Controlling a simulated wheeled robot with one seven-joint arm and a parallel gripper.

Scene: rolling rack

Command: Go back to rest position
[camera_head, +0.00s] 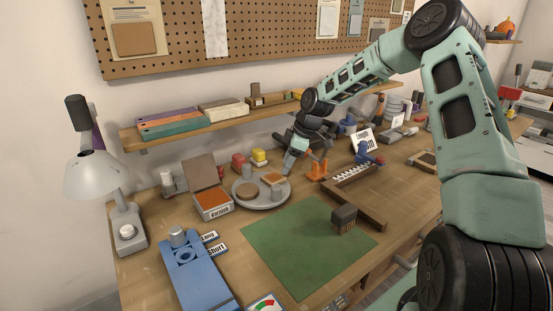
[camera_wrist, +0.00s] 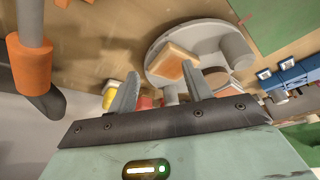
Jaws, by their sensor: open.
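My gripper (camera_head: 289,165) is at the back of the workbench, above the far right edge of a round grey plate (camera_head: 265,203). In the wrist view my gripper (camera_wrist: 162,70) has its two fingers apart with nothing between them. The plate (camera_wrist: 207,46) lies beyond the fingertips there. An orange-topped square piece (camera_head: 273,179) is on the plate and also shows near the fingertips in the wrist view (camera_wrist: 172,62). A brown round piece (camera_head: 247,190) lies on the plate too. I cannot tell the exact gap between fingertips and plate.
A shelf (camera_head: 185,131) with boxes runs behind. A lamp (camera_head: 95,175) stands left, beside a blue fixture (camera_head: 196,270). A green mat (camera_head: 290,250) bears a dark block (camera_head: 344,217). Orange (camera_head: 317,171) and blue (camera_head: 366,153) items stand right of my gripper.

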